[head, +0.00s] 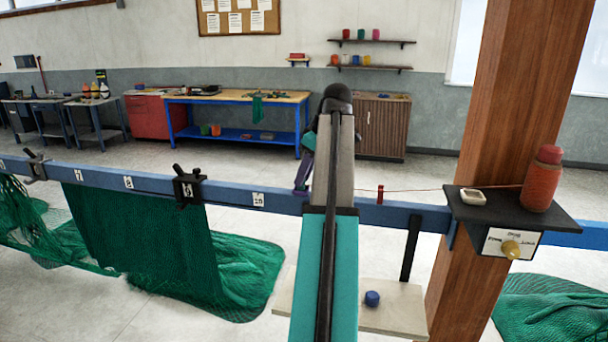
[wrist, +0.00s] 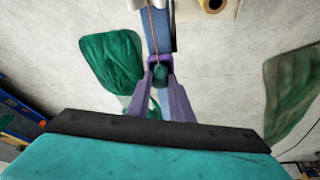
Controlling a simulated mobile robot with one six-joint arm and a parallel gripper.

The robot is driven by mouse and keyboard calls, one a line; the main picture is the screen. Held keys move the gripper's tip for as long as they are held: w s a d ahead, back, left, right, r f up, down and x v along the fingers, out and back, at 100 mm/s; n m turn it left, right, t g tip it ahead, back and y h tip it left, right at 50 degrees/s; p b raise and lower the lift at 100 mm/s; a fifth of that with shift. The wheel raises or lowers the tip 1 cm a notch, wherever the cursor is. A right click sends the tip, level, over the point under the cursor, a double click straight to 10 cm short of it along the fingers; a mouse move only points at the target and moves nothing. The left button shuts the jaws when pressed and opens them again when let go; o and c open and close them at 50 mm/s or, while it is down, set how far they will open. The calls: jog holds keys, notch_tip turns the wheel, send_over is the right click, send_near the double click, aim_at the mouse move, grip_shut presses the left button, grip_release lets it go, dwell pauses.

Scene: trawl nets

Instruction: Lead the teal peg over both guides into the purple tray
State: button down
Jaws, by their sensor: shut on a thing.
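My gripper (head: 301,190) is at the blue rail (head: 410,217), just left of my arm. In the wrist view, its purple fingers (wrist: 160,80) are closed around a small teal peg (wrist: 160,72). A thin reddish line (head: 450,189) runs from a red spool (head: 541,182) leftward past an upright red guide (head: 380,194) on the rail and behind my arm. In the wrist view, an orange line (wrist: 151,18) leads up from the peg. A second guide and the purple tray cannot be made out; my arm hides part of the rail.
Black clamps (head: 188,187) sit on the rail to the left, with green netting (head: 140,240) hanging below. A small blue object (head: 372,298) lies on a pale board (head: 400,312).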

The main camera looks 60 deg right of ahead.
jog(key=shift+f, duration=0.2)
dwell(0.5)
jog(key=c, duration=1.5)
grip_release()
jog(key=shift+r, duration=0.1)
jog(key=p+v, duration=0.5)
jog(key=v, duration=0.8)
jog(key=shift+r, duration=0.25)
